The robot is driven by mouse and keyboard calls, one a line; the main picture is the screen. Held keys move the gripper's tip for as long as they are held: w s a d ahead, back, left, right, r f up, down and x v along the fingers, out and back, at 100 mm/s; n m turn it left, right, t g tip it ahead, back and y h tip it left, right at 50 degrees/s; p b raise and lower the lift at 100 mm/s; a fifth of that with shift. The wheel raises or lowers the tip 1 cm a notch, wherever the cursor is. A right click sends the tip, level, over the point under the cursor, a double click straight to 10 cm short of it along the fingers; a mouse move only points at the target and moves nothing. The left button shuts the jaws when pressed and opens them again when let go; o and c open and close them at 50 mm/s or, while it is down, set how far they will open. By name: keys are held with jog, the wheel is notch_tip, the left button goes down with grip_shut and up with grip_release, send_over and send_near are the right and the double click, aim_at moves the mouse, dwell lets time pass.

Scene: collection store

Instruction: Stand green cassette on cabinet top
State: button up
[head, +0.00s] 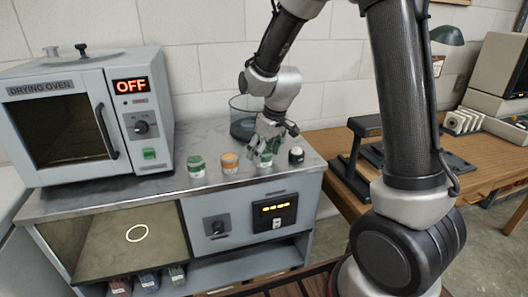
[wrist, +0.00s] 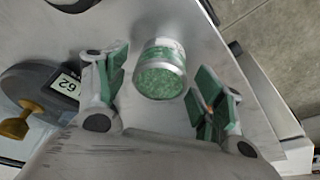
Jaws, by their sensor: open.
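A small round green cassette (wrist: 160,72), clear-walled with green grains, lies between the two fingers of my gripper (wrist: 160,98) in the wrist view. Gaps show on both sides of it, so the fingers are open and apart from it. In the head view my gripper (head: 272,143) is low over the cabinet top (head: 150,197), with this green cassette (head: 264,160) partly hidden under it. A similar green-and-white one (head: 197,167) stands further left. I cannot tell from these views whether the cassette's base rests flat.
An orange-topped jar (head: 230,162) stands left of my gripper, and a black-and-white piece (head: 296,156) is close on its right, near the top's edge. A glass vessel (head: 242,125) stands behind. The drying oven (head: 90,115) fills the left side.

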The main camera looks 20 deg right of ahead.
jog(key=v, duration=1.2)
jog(key=s+d+r+m, duration=0.2)
jog(key=s+d, duration=0.2)
jog(key=s, duration=0.4)
jog(key=s+d+r+m+t+h, duration=0.1)
jog(key=s+d, duration=0.3)
jog(key=s, duration=0.4)
jog(key=s+d+r+m, duration=0.3)
jog(key=s+d, duration=0.1)
jog(key=s, duration=0.3)
jog(key=shift+s+d+h, duration=0.3)
jog(key=shift+s, duration=0.1)
